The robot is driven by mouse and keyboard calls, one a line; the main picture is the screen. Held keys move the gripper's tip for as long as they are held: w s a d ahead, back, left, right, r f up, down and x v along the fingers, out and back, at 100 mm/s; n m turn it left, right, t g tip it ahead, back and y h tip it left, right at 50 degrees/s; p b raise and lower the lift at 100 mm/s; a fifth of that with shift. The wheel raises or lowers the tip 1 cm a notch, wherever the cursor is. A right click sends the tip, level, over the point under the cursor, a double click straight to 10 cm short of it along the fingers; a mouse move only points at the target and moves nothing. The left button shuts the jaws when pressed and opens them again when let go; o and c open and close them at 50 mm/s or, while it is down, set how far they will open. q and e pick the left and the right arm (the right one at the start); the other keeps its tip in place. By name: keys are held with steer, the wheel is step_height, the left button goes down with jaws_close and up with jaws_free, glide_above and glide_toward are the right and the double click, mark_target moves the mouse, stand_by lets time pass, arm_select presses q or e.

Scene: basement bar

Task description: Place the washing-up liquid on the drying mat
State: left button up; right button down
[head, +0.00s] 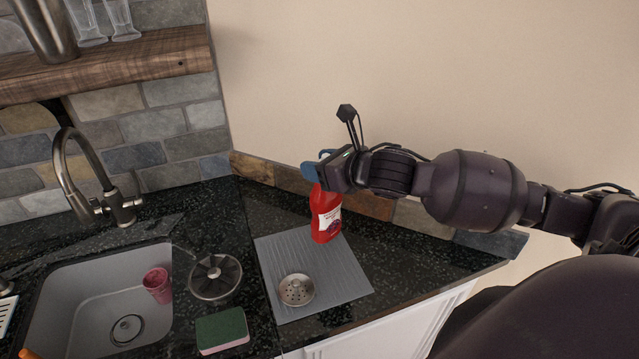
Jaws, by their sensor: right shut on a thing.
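The washing-up liquid is a red bottle (326,218) with a white label. My right gripper (318,173) is shut on its top, and the fingers partly hide the bottle's neck and cap. The bottle is upright over the back right part of the grey ribbed drying mat (342,279). I cannot tell whether its base touches the mat. A round metal strainer (296,290) is on the front part of the mat. My left gripper is not in view.
The sink (75,310) with a pink cup (157,284) is at left, below a tall tap (80,165). A round dark metal item (214,277) and a green sponge (222,330) lie between sink and mat. The wall rises close behind; the counter edge is at right.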

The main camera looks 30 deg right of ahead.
steer(key=shift+f, duration=2.45)
steer(key=c, duration=0.5)
jaws_free()
steer(key=shift+b+v, duration=0.5)
steer(key=shift+v, duration=5.5)
